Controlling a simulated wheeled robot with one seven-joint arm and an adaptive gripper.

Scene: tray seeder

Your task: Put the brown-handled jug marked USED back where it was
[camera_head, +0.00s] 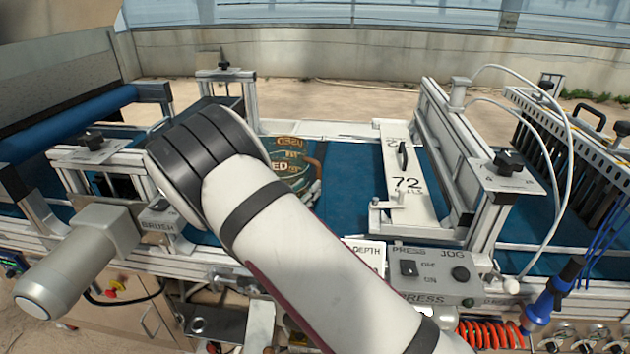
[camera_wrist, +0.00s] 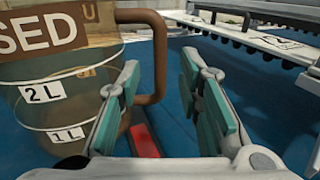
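The jug (camera_wrist: 60,85) is see-through and greenish, with a USED label, 1 L and 2 L marks and a brown handle (camera_wrist: 158,50). It fills the left of the wrist view. In the head view the jug (camera_head: 284,172) stands upright on the blue belt, partly hidden by my arm. My gripper (camera_wrist: 165,100) is open, with its green-padded fingers apart. The left finger overlaps the jug's side and the lower handle in the wrist view. The handle shows in the gap between the fingers, nearer the left one; I cannot tell whether they touch.
A white plate marked 72 (camera_head: 408,186) and a metal press frame (camera_head: 447,150) stand right of the jug. The brush unit (camera_head: 158,222) is to the left. A red piece (camera_wrist: 144,141) shows low between the fingers. Blue belt (camera_head: 345,190) lies bare between jug and plate.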

